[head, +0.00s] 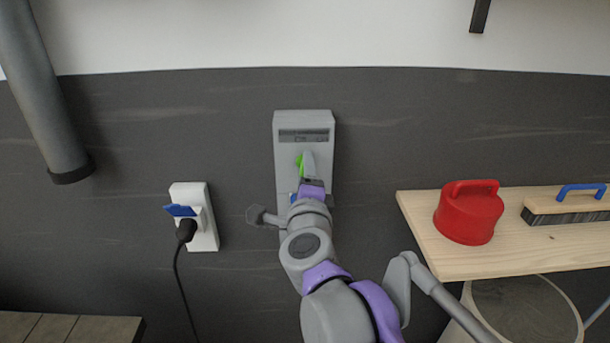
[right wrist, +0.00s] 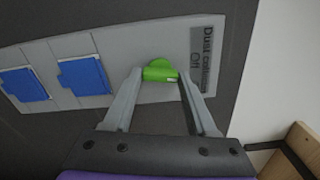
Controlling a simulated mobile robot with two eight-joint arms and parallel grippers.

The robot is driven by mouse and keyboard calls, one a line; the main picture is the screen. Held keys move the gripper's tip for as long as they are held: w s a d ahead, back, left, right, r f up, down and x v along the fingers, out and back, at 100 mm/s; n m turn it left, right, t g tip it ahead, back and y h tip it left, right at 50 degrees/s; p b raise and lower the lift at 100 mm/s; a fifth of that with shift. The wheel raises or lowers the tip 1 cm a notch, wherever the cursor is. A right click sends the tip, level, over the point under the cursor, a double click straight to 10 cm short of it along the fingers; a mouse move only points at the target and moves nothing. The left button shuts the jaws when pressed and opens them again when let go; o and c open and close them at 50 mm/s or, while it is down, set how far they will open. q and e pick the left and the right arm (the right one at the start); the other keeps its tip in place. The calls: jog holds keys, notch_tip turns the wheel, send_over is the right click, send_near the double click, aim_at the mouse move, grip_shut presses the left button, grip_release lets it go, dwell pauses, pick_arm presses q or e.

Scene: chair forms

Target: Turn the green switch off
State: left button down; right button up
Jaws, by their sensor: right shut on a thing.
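The green switch (right wrist: 159,71) is a rounded knob on a grey wall panel (head: 325,150). A label (right wrist: 203,60) beside the switch reads "Dust coll…" and "Off"; the rest is cut off or hidden. My left gripper is not in view.
Blue socket covers (right wrist: 83,80) sit on the same panel. A white wall socket (head: 205,235) with a blue flap and black plug is to the left. A wooden shelf (head: 430,262) at the right bears a red container (head: 468,215) and a blue-handled brush (head: 570,208).

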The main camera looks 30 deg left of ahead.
jog(key=shift+n, duration=1.1)
jog(key=o, duration=1.4)
jog(key=shift+c, duration=0.2)
jog(key=b+v, duration=0.1)
jog(key=v, duration=0.9)
jog(key=shift+s+d, duration=0.2)
jog(key=shift+s, duration=0.15)
